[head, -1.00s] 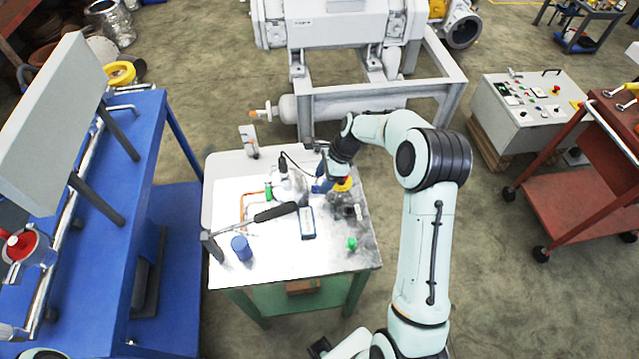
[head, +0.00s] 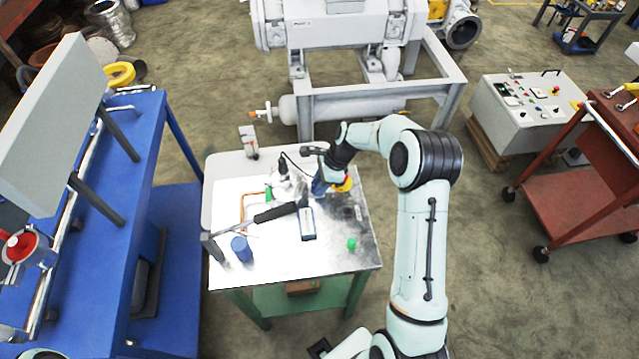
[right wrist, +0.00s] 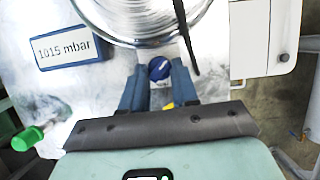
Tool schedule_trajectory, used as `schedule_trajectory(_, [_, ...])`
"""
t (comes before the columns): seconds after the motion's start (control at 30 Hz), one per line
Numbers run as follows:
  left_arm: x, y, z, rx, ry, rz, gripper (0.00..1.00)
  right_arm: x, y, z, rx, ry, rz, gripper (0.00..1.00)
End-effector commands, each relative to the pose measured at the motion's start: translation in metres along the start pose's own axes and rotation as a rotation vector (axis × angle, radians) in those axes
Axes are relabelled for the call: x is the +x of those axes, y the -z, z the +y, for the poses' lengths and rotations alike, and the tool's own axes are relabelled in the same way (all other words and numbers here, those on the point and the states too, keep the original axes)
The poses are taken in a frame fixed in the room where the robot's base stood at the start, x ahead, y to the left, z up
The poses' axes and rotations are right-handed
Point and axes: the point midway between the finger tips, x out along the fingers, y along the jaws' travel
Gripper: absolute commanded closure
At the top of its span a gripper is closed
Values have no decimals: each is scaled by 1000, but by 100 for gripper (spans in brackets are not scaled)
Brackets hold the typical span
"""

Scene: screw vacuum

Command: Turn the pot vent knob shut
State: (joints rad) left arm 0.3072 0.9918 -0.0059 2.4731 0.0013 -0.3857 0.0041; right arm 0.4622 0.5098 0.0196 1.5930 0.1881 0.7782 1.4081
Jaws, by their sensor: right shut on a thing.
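The pot's clear round rim (right wrist: 145,18) fills the top of the right wrist view. The round blue vent knob (right wrist: 159,68), with a pale mark on its face, is at its near side. My right gripper (right wrist: 160,76) has one blue finger on each side of the knob and is shut on it. In the head view my right gripper (head: 320,186) is over the back right of the bench, and its fingers hide the knob. The pot (head: 284,186) is to the gripper's left, washed out by glare. My left gripper is in neither view.
The gauge box (head: 307,223), reading 1015 mbar in the wrist view (right wrist: 68,47), lies near the gripper. A green knob (head: 351,243), a blue cylinder (head: 242,248), a black-handled tool (head: 275,213) and copper pipe (head: 247,205) share the bench.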

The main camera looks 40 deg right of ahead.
Motion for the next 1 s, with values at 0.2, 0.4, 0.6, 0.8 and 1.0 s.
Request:
schedule_trajectory(0.2, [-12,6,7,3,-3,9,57,-2,-1,-2,-83,-35,0,100])
schedule_trajectory(0.4, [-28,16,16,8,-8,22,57,-3,-3,-5,-210,-88,-1,100])
schedule_trajectory(0.6, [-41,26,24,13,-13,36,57,-3,-3,-6,-334,-137,0,100])
schedule_trajectory(0.8, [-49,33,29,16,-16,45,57,-2,-2,-7,-421,-173,0,100])
schedule_trajectory(1.0, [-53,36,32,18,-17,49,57,-1,-2,-7,-465,-190,1,100])
